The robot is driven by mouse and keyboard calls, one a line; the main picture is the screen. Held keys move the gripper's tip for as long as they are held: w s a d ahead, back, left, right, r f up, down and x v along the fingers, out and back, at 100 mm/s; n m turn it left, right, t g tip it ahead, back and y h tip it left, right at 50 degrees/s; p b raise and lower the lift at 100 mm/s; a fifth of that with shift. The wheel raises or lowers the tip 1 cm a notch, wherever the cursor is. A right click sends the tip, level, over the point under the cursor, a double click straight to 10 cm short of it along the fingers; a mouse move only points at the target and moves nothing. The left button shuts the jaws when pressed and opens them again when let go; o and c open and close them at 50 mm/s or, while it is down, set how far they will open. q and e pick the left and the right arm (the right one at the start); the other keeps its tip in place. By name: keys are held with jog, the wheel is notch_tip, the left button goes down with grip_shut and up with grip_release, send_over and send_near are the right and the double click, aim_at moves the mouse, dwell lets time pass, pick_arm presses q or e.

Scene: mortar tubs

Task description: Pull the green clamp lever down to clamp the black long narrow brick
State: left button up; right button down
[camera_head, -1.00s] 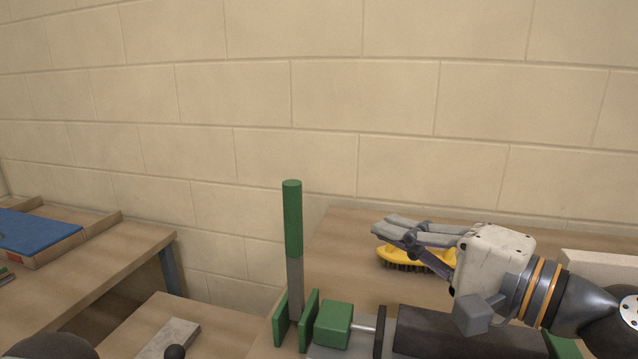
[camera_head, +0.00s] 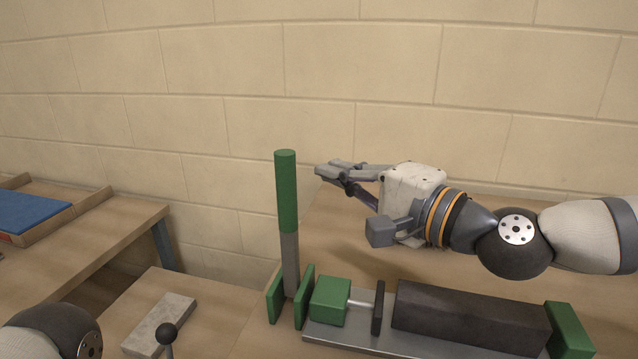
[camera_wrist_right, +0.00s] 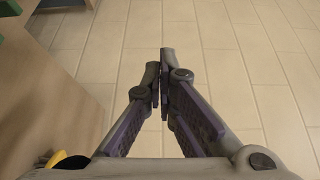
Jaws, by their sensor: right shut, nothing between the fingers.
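The green clamp lever (camera_head: 286,192) stands upright at the left end of the clamp in the head view, with a green grip above a grey shaft. The black long narrow brick (camera_head: 470,319) lies in the clamp between a dark pressing plate (camera_head: 378,308) and a green end block (camera_head: 569,331). My right gripper (camera_head: 322,171) is shut and empty, just right of the lever's grip and apart from it in the picture. Its closed fingers also show in the right wrist view (camera_wrist_right: 161,84). My left gripper is not in view.
A green block (camera_head: 330,300) sits on the clamp's grey base (camera_head: 365,342). A grey flat piece (camera_head: 160,324) lies on the bench at lower left. A blue board (camera_head: 28,211) lies on the left table. In the wrist view, a yellow thing (camera_wrist_right: 56,160) shows at lower left.

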aim_at(289, 229)
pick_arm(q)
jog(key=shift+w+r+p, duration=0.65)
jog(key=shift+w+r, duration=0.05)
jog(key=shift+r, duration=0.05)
pick_arm(e)
jog(key=s+a, duration=0.2)
jog(key=a, duration=0.1)
jog(key=shift+s, duration=0.2)
